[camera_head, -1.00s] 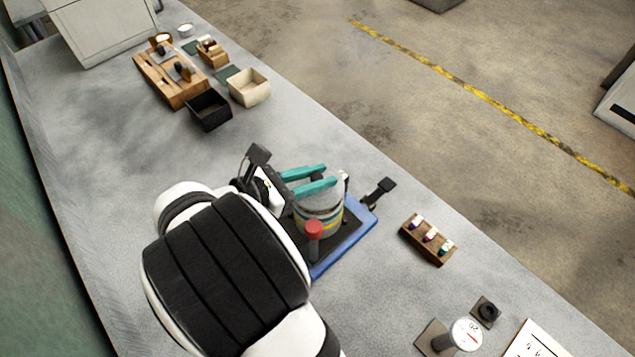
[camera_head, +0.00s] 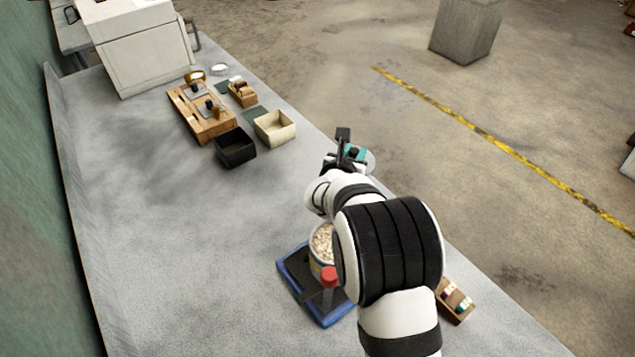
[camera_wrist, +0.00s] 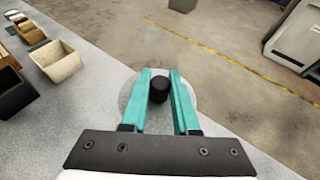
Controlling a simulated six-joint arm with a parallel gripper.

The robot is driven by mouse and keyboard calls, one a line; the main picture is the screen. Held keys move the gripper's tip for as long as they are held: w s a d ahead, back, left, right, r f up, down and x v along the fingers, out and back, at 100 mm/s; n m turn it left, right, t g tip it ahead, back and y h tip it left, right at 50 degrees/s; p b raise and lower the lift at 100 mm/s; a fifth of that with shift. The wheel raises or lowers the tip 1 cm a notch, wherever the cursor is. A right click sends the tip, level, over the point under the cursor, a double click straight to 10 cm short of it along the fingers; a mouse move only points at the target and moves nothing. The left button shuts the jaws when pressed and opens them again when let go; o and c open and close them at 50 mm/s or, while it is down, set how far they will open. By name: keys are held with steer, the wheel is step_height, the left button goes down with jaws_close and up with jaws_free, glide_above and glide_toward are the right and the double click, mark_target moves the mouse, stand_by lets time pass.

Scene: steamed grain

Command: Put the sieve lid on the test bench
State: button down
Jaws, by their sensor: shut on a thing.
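My gripper (camera_head: 356,153) is shut on the black knob of the sieve lid (camera_head: 371,162). In the wrist view the teal fingers of my gripper (camera_wrist: 160,75) stand on either side of the knob (camera_wrist: 159,90), and the round grey lid (camera_wrist: 160,115) shows beneath them. The lid overlaps the edge of the test bench (camera_head: 180,240) in the picture; its height above the bench is unclear. The sieve stack (camera_head: 318,244) stands uncovered, with pale grain inside, on a blue-edged base (camera_head: 293,283). My arm hides its right side.
A black bin (camera_head: 235,148) and a cream bin (camera_head: 274,128) stand near a wooden rack (camera_head: 203,117) at the back. A small wooden holder (camera_head: 457,300) is partly behind my arm. The bench's left and middle are clear. A red-topped post (camera_head: 329,277) stands by the sieve.

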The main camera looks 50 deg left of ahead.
steer(key=f, duration=0.2)
steer(key=a+f+n+y, duration=0.1)
steer(key=shift+w+f+g, duration=0.2)
steer(key=shift+f+g, duration=0.1)
steer(key=shift+f, duration=0.1)
steer(key=s+a+f, duration=0.1)
steer(key=a+f, duration=0.1)
steer(key=a, duration=0.1)
steer(key=s+a+f, duration=0.4)
steer(key=a, duration=0.1)
steer(key=shift+s+a, duration=0.1)
steer(key=shift+a, duration=0.2)
step_height(320, 180, down, 4)
steer(key=shift+s+a+f, duration=0.1)
steer(key=shift+a, duration=0.05)
steer(key=shift+f, duration=0.1)
steer(key=c, duration=0.7)
jaws_free()
steer(key=shift+s+r, duration=0.2)
steer(key=shift+r, duration=0.05)
steer(key=v, duration=1.1)
steer(key=shift+s+d, duration=0.2)
steer(key=shift+d, duration=0.1)
